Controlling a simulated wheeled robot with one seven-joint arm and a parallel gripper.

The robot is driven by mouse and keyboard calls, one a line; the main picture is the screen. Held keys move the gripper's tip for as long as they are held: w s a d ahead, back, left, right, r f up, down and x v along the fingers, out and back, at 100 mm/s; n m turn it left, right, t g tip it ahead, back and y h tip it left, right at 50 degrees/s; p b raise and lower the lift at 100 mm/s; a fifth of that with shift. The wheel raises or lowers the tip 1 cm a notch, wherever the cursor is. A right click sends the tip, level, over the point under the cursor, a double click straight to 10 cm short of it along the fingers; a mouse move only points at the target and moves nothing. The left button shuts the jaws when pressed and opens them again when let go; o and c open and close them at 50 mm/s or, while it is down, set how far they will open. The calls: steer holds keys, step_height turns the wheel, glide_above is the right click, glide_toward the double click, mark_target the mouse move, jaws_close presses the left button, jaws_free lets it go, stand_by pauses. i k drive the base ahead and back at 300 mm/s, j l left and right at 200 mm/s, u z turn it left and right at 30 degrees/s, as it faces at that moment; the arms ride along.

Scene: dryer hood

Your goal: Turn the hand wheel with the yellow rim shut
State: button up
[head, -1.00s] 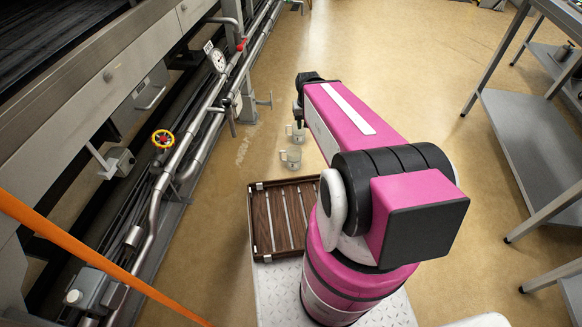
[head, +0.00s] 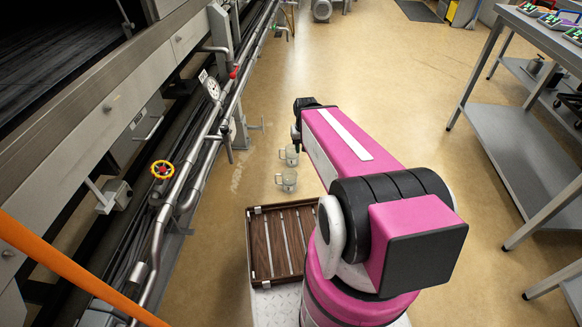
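The hand wheel with the yellow rim (head: 162,169) sits on the pipework along the machine at the left. It has a red centre, and its rim faces roughly toward me. My gripper (head: 297,140) is at the far end of my pink arm, right of the wheel and well apart from it, over the floor side of the pipes.
A gauge (head: 212,88) and a red-handled valve (head: 234,72) sit on the pipes. An orange bar (head: 70,270) crosses the lower left. A metal table (head: 515,140) stands right. Open floor lies ahead.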

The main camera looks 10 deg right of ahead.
mark_target(162, 170)
steer(key=u, duration=0.4)
steer(key=k+j+u, duration=0.1)
steer(key=u, duration=0.25)
steer(key=j+u, duration=0.1)
steer(key=u, duration=0.3)
steer(key=j+u, duration=0.1)
steer(key=u, duration=0.25)
steer(key=k+l, duration=0.1)
steer(key=l, duration=0.25)
steer(key=k+l+z, duration=0.15)
steer(key=l, duration=0.15)
